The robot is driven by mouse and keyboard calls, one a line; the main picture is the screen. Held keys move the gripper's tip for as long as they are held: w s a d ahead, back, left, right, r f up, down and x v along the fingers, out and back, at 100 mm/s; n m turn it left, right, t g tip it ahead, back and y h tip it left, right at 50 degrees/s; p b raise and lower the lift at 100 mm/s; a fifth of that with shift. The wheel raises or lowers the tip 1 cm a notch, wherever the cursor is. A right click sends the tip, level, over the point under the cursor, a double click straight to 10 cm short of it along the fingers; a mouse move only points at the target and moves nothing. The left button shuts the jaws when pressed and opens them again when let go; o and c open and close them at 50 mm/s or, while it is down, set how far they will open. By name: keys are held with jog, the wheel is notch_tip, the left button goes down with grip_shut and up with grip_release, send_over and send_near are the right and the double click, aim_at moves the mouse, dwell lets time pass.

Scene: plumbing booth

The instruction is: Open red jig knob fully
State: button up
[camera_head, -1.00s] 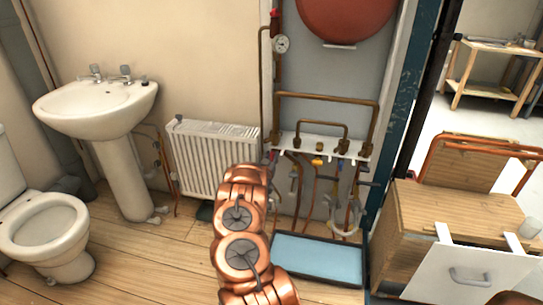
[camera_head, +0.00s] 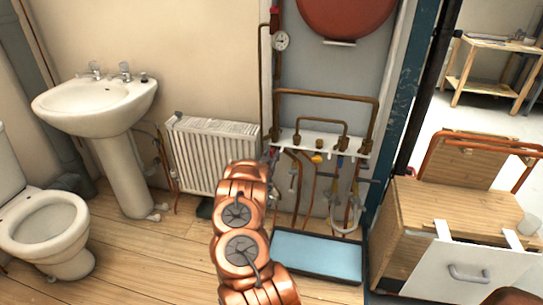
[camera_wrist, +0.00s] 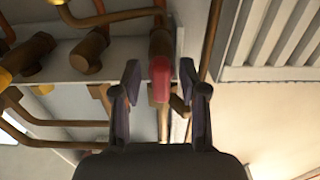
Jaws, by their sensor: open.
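The red knob (camera_wrist: 160,80) is in the middle of the wrist view, on a brown pipe fitting at the edge of the pale jig plate (camera_wrist: 122,63). My gripper (camera_wrist: 160,68) is open, with one dark finger on each side of the knob. A small gap shows on both sides, and I cannot tell whether either finger touches it. In the head view the white jig plate (camera_head: 325,147) stands low on the grey panel. My copper-coloured arm covers the space in front of its left end, and I cannot make out the red knob there.
Copper pipes (camera_head: 325,96) and other valves crowd the jig. A white radiator (camera_head: 213,155) is close on the left. A blue tray (camera_head: 317,255) lies on the floor below. A wooden cabinet (camera_head: 450,215) stands at right.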

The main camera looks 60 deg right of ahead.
jog(key=v, duration=1.2)
jog(key=shift+d, duration=0.1)
dwell(0.6)
